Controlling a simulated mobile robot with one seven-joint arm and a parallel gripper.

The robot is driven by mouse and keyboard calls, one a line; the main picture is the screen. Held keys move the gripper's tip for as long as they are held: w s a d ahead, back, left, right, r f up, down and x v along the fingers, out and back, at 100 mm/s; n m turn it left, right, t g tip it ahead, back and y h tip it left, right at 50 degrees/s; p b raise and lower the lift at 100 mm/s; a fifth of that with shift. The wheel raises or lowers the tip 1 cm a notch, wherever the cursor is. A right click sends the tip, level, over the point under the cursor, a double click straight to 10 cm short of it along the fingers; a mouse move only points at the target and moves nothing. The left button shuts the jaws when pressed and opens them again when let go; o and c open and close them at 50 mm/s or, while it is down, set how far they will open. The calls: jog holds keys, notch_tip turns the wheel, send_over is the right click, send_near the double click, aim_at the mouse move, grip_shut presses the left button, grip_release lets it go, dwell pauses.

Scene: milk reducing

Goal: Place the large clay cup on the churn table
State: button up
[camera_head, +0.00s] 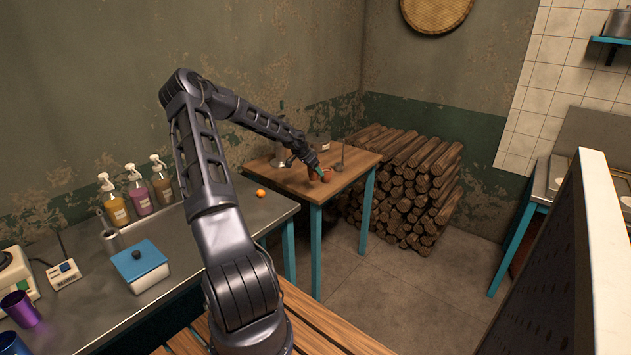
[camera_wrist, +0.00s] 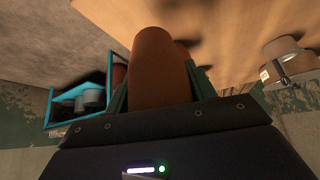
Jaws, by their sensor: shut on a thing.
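The large clay cup (camera_wrist: 152,65) is reddish-brown and fills the middle of the wrist view. My gripper (camera_wrist: 155,90) is shut on it, with a green finger on either side. In the head view the cup (camera_head: 326,176) shows small at my gripper (camera_head: 319,170), over the wooden top of the table with teal legs (camera_head: 300,182), which I take for the churn table. The cup is at or just above the tabletop; I cannot tell whether it touches. Its far end and base are partly hidden.
A log pile (camera_head: 410,185) is behind. A grey counter (camera_head: 185,255) with bottles and an orange ball (camera_head: 261,193) lies left.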

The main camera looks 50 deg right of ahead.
aim_at(315, 180)
jog(key=shift+f, duration=2.75)
jog(key=shift+f, duration=0.1)
jog(key=o, duration=1)
jog(key=v, duration=1.2)
